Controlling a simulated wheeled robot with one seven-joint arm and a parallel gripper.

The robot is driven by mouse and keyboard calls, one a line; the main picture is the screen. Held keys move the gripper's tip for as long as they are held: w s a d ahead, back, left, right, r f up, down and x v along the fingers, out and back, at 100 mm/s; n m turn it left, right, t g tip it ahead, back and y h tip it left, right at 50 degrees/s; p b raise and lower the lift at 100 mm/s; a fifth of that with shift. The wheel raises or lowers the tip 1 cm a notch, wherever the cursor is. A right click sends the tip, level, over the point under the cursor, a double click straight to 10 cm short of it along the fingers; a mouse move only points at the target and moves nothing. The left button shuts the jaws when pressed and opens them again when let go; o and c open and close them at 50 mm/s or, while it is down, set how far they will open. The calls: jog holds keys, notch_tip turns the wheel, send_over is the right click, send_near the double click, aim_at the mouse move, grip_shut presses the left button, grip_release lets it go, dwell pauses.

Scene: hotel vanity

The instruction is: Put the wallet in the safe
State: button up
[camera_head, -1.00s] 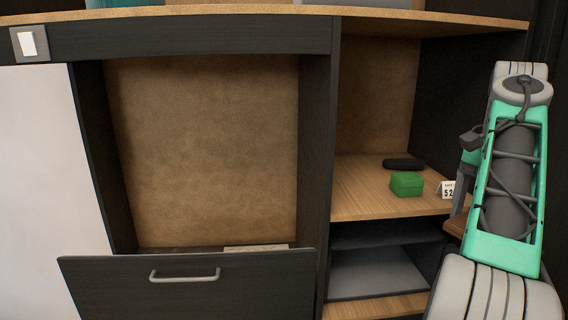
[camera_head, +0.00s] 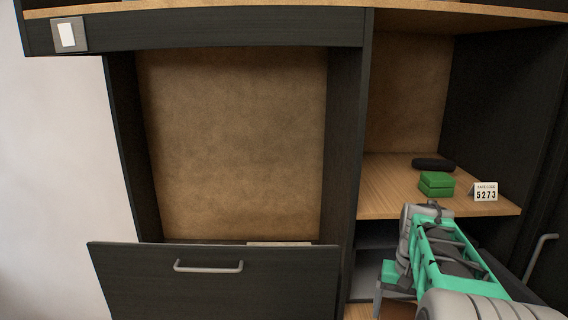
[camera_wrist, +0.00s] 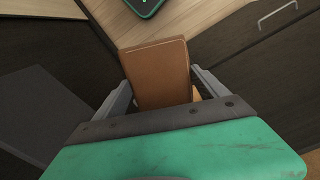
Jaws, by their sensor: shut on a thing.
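A brown wallet (camera_wrist: 157,72) stands between the two grey fingers of my gripper (camera_wrist: 160,88) in the wrist view. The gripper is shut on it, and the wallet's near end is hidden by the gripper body. A dark grey compartment (camera_head: 373,268) sits below the wooden shelf, partly hidden by my arm. It may be the safe, but I cannot tell for sure.
A dark drawer front (camera_head: 215,285) juts out at the left. A grey handle (camera_head: 540,255) is at the right.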

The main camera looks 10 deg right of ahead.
jog(key=w+a+f+n+b, duration=0.1)
jog(key=a+f+n, duration=0.1)
jog(key=a, duration=0.9)
jog(key=w+a+f+n+b, duration=0.1)
jog(key=a+f+n, duration=0.2)
jog(key=a, duration=0.8)
jog(key=shift+w+a+n, duration=0.25)
jog(key=shift+a+n, duration=0.1)
jog(key=shift+n, duration=0.45)
jog(key=shift+f, duration=0.1)
